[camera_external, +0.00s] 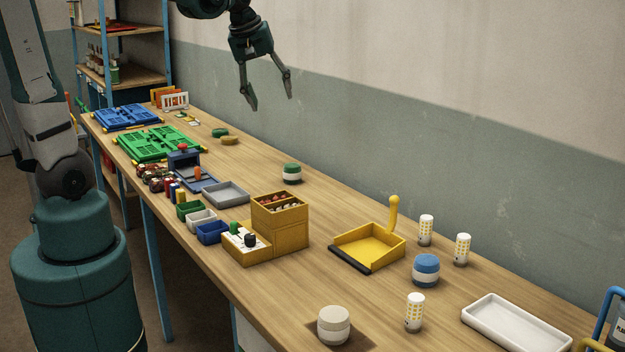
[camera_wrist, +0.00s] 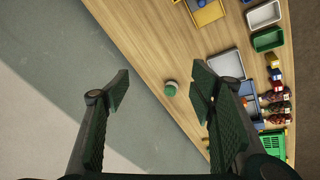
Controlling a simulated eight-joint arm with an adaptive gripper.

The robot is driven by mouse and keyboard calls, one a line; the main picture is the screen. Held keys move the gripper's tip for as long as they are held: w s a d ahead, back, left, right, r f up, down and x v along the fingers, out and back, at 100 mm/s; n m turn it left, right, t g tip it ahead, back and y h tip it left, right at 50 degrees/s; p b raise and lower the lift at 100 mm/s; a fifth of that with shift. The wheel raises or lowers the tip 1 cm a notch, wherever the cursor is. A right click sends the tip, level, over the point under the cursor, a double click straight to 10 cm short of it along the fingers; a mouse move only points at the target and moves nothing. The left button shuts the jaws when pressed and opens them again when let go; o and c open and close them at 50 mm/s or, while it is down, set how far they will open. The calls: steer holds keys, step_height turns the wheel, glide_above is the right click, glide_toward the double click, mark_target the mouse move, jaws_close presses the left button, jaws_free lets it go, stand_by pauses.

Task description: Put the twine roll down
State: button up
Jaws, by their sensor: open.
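My gripper (camera_external: 270,98) is open and empty, high above the back part of the bench. Its two spread fingers also show in the wrist view (camera_wrist: 160,88). Several roll-like round things stand upright on the bench, and I cannot tell for sure which is the twine roll. A beige and white one (camera_external: 333,325) stands on a dark brown square (camera_external: 366,338) at the front. A blue and white one (camera_external: 426,270) stands right of the yellow dustpan. A green and white one (camera_external: 292,172) stands mid-bench and shows between my fingers, well below them, in the wrist view (camera_wrist: 171,88).
A yellow dustpan (camera_external: 345,258), white patterned cylinders (camera_external: 426,230) and a white tray (camera_external: 515,326) stand on the right part. A yellow box (camera_external: 290,240), small bins (camera_external: 201,221) and green and blue crates (camera_external: 160,143) line the left side. The wall runs behind the bench.

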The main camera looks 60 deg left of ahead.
steer(key=s+d+f+m+t, duration=0.1)
steer(key=s+d+m, duration=0.3)
steer(key=s, duration=0.5)
steer(key=s+d+f+m+t, duration=0.1)
steer(key=s+d+m, duration=0.4)
steer(key=s, duration=0.5)
steer(key=shift+d+f+m+t+h, duration=0.25)
steer(key=shift+m+t, duration=0.25)
steer(key=shift+m, duration=0.7)
steer(key=shift+o, duration=0.5)
steer(key=shift+d, duration=0.1)
steer(key=w+d+f+m+g+h+b, duration=0.1)
steer(key=w+d+f+m+h+b, duration=0.3)
steer(key=d+f, duration=0.45)
steer(key=w+d+f+m+g+h+b, duration=0.1)
steer(key=d+f+m+h+b, duration=0.15)
steer(key=d+f+b, duration=0.55)
steer(key=shift+s+d+f+m+g+h+b, duration=0.7)
steer(key=shift+d+f+m+h+b, duration=1.05)
steer(key=shift+d, duration=1.7)
steer(key=shift+s+d+f+m+g+h+b, duration=0.35)
steer(key=shift+d+f+m+g+h+b, duration=0.95)
steer(key=shift+d+f+m, duration=1.5)
steer(key=shift+s+d+f+m+g+h+b, duration=0.6)
steer(key=shift+d+f+m+h+b, duration=0.85)
steer(key=shift+d, duration=2.6)
